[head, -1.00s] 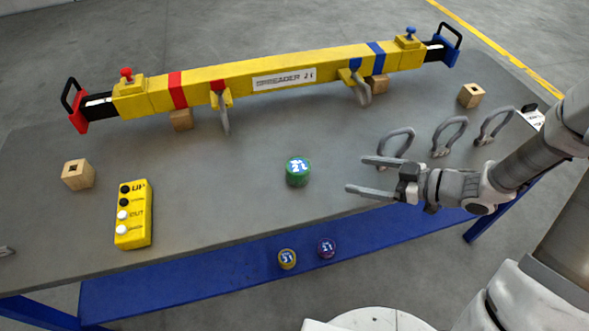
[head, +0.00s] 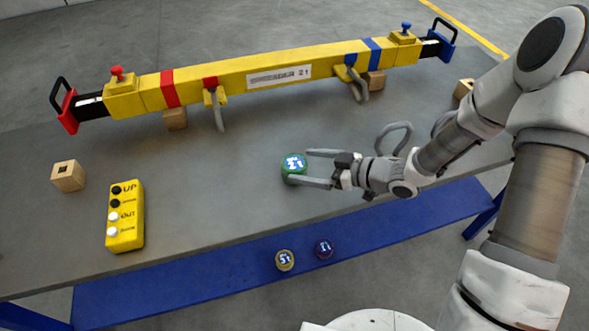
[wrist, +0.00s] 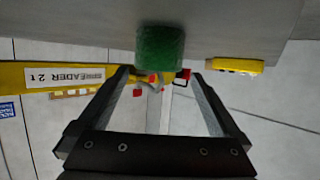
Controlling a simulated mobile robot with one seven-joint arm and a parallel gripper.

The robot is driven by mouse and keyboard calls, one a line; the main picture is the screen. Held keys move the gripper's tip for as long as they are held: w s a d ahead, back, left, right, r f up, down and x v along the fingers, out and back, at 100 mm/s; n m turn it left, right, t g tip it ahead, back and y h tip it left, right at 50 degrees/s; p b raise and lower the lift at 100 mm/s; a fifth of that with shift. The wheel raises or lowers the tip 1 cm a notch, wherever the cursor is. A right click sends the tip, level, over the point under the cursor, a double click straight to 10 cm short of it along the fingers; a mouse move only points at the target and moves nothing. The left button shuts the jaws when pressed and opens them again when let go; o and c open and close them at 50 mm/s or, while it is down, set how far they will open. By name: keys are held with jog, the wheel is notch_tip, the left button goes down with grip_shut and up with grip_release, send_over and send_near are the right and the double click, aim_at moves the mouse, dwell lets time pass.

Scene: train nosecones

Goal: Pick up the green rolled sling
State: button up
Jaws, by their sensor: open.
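The green rolled sling (head: 291,169) stands on the grey table, a short round roll with a blue and white label on top. In the wrist view the green sling (wrist: 160,48) is beyond the fingertips, in line with the gap between them. My gripper (head: 305,167) is open, with its two fingers level and pointing left at the sling. In the head view the fingertips reach the sling's right side and near edge. Whether they touch it I cannot tell. My gripper's fingers (wrist: 160,75) also show in the wrist view, spread apart and with nothing held.
A yellow spreader beam (head: 230,80) lies along the back of the table. A yellow remote (head: 125,215) and a wooden block (head: 68,175) are at left. Grey shackles (head: 397,136) are behind my arm.

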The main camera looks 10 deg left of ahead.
aim_at(294, 163)
jog(key=x, duration=0.4)
jog(key=shift+w+a+f, duration=0.1)
jog(key=shift+w, duration=0.1)
jog(key=c, duration=1.5)
jog(key=shift+o, duration=0.2)
